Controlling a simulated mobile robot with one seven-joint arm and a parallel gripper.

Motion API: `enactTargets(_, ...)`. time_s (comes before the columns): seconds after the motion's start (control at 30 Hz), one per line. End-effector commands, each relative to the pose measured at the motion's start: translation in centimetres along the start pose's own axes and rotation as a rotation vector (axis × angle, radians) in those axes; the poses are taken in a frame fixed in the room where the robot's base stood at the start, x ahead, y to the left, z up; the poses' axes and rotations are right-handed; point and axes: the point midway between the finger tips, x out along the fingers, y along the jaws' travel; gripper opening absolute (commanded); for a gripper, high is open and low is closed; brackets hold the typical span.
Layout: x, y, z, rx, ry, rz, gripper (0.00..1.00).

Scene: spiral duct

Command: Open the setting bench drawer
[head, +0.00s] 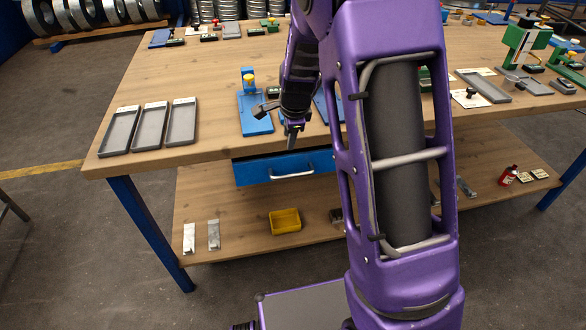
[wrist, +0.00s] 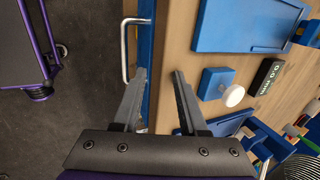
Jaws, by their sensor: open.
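The blue drawer (head: 257,171) hangs under the front edge of the wooden bench and looks shut. Its pale bar handle (head: 292,175) runs across the front. In the wrist view the handle (wrist: 127,50) stands out from the blue drawer front (wrist: 146,45), left of the fingers. My gripper (head: 291,138) is above the bench's front edge, above the handle in the head view. In the wrist view my gripper (wrist: 160,75) is open and empty, its fingertips apart and not around the handle. My arm hides the drawer's right end.
Three grey trays (head: 151,127) lie on the bench's left side. A blue fixture (head: 255,112) is just left of my gripper. In the wrist view a blue block with a white knob (wrist: 219,88) lies right of the fingers. A yellow bin (head: 285,220) sits on the lower shelf.

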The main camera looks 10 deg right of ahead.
Motion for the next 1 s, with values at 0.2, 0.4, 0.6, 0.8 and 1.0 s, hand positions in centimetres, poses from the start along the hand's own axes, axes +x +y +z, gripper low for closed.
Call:
enactTargets(0.2,3.9,6.7,0.3,-0.011,0.007,0.162,0.48)
enactTargets(0.4,-1.0,5.6,0.4,-0.013,0.004,0.124,0.56)
enactTargets(0.6,-6.2,4.3,0.2,-0.009,0.003,0.081,0.48)
enactTargets(0.8,-11.5,2.9,0.1,-0.005,0.001,0.035,0.48)
enactTargets(1.0,-16.0,1.9,0.0,-0.004,-0.001,-0.001,0.48)
